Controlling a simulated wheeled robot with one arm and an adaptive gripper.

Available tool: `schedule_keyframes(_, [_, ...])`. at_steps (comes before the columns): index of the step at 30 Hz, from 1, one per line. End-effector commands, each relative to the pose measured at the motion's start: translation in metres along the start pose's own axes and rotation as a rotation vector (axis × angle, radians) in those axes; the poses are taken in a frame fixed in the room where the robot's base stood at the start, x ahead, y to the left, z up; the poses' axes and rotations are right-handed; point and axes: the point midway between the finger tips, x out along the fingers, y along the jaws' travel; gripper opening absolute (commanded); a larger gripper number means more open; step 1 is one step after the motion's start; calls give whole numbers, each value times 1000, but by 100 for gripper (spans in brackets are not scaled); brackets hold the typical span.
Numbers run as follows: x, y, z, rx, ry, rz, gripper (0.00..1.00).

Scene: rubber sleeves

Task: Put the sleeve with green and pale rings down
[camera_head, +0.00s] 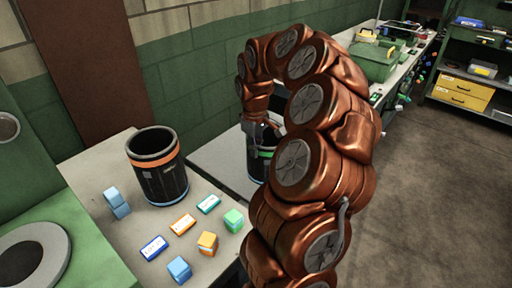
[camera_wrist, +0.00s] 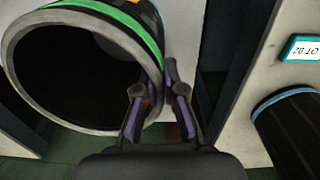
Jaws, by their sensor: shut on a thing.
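The sleeve with green and pale rings (camera_head: 257,166) is a dark open cylinder, partly hidden behind my arm in the head view. In the wrist view, its green band (camera_wrist: 108,12) and pale rim fill the left side, with its mouth facing the camera. My gripper (camera_wrist: 158,92) is shut on the sleeve's wall at the rim, one finger on each side. In the head view my gripper (camera_head: 264,126) is at the sleeve's top edge. The sleeve looks upright over the grey far surface (camera_head: 222,160); whether its base touches is hidden.
A dark sleeve with an orange ring (camera_head: 158,172) stands on the near table (camera_head: 100,160), with several small blue, orange and green blocks and labelled tiles around it. It also shows in the wrist view (camera_wrist: 290,130). A dark gap separates the two surfaces. A green wall stands behind.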

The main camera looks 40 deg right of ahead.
Motion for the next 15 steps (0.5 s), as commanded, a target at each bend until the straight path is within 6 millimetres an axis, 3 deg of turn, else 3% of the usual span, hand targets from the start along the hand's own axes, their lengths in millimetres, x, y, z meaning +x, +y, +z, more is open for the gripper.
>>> schedule_keyframes(9, [3, 0, 0, 0, 0, 1, 0])
schedule_keyframes(10, [3, 0, 0, 0, 1, 0, 9])
schedule_keyframes(15, [2, 0, 0, 0, 0, 0, 27])
